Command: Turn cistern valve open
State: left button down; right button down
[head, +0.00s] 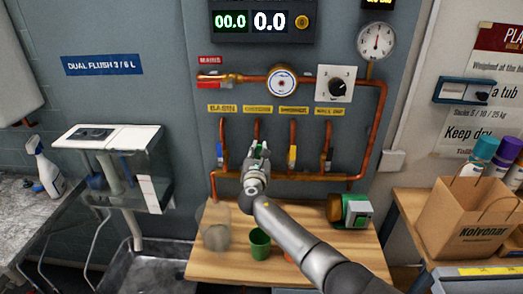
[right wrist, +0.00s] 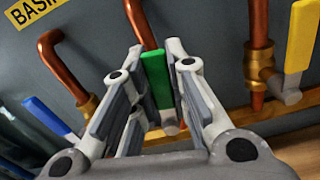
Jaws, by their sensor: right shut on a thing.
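The valve under the second label from the left has a green lever (head: 259,147) on a copper pipe (head: 257,128); the label is too blurred to read surely. My right gripper (head: 258,150) reaches up to this valve and covers most of its body. In the right wrist view the green lever (right wrist: 157,78) stands between the two fingers of the gripper (right wrist: 158,60), which are shut on it. The lever lies roughly in line with its pipe. My left gripper is not in view.
A blue-lever valve (head: 221,155) stands left, under the BASIN label, and a yellow-lever valve (head: 293,156) right, with another valve (head: 327,158) beyond. Below, a wooden bench (head: 285,262) holds a green cup (head: 260,242), a clear container (head: 217,236) and a green-and-brass device (head: 354,211).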

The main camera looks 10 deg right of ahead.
jog(key=shift+a+n, duration=0.2)
jog(key=shift+n, duration=0.3)
jog(key=shift+f, duration=0.1)
jog(key=c, duration=1.4)
grip_release()
jog(key=shift+v, duration=5.95)
